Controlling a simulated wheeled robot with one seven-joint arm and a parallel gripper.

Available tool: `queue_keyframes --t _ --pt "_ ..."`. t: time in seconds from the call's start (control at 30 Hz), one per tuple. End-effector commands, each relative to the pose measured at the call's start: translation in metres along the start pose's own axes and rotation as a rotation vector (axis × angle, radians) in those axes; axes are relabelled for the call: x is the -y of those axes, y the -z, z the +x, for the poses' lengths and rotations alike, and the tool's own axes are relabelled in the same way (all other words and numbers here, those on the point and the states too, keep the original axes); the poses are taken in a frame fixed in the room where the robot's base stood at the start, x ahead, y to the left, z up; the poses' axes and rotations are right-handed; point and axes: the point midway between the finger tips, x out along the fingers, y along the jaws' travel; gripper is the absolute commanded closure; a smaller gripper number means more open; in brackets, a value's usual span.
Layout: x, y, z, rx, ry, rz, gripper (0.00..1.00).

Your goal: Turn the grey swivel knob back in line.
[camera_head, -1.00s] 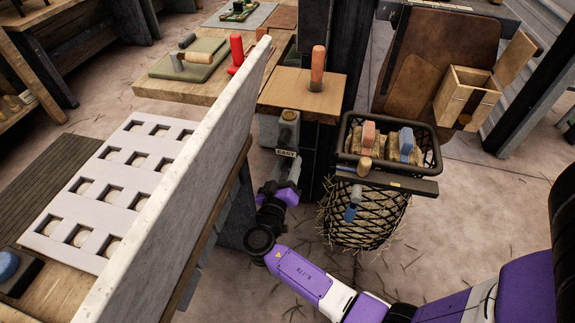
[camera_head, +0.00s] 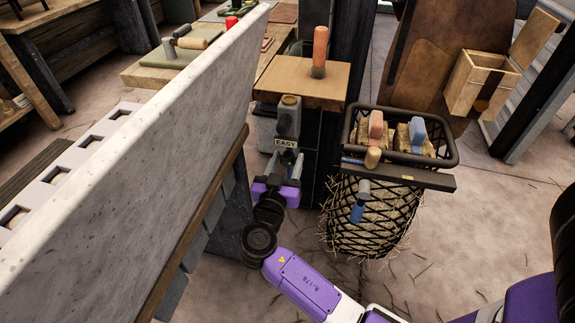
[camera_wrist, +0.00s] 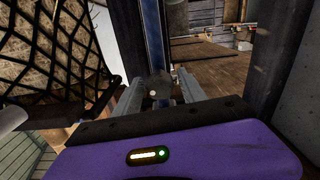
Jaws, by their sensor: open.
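In the head view, a grey upright fitting (camera_head: 288,122) with a tan round top stands just beyond the "EASY" label (camera_head: 286,142), under the wooden shelf. It appears to be the swivel knob, but its exact turn is hard to read. My gripper (camera_head: 286,162) is just in front of the label, its two grey fingers pointing at the fitting. In the wrist view my gripper (camera_wrist: 153,88) is open, with a dark grey rounded piece (camera_wrist: 156,86) showing between or just beyond the fingers. I cannot tell whether they touch it.
A tall pale panel (camera_head: 150,150) stands close on the left of my arm. A black net basket (camera_head: 375,215) with straw and brushes hangs on the right. A wooden shelf (camera_head: 270,85) bearing an orange-handled tool (camera_head: 319,50) is above the fitting.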

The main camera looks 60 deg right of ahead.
Motion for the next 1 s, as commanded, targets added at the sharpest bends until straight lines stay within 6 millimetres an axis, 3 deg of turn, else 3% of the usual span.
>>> queue_keyframes --t 0.9,1.0 --pt "-0.0001 0.0008 -0.0002 0.0 0.0 0.002 0.52" --pt "-0.0001 0.0008 -0.0002 0.0 0.0 0.002 0.69"
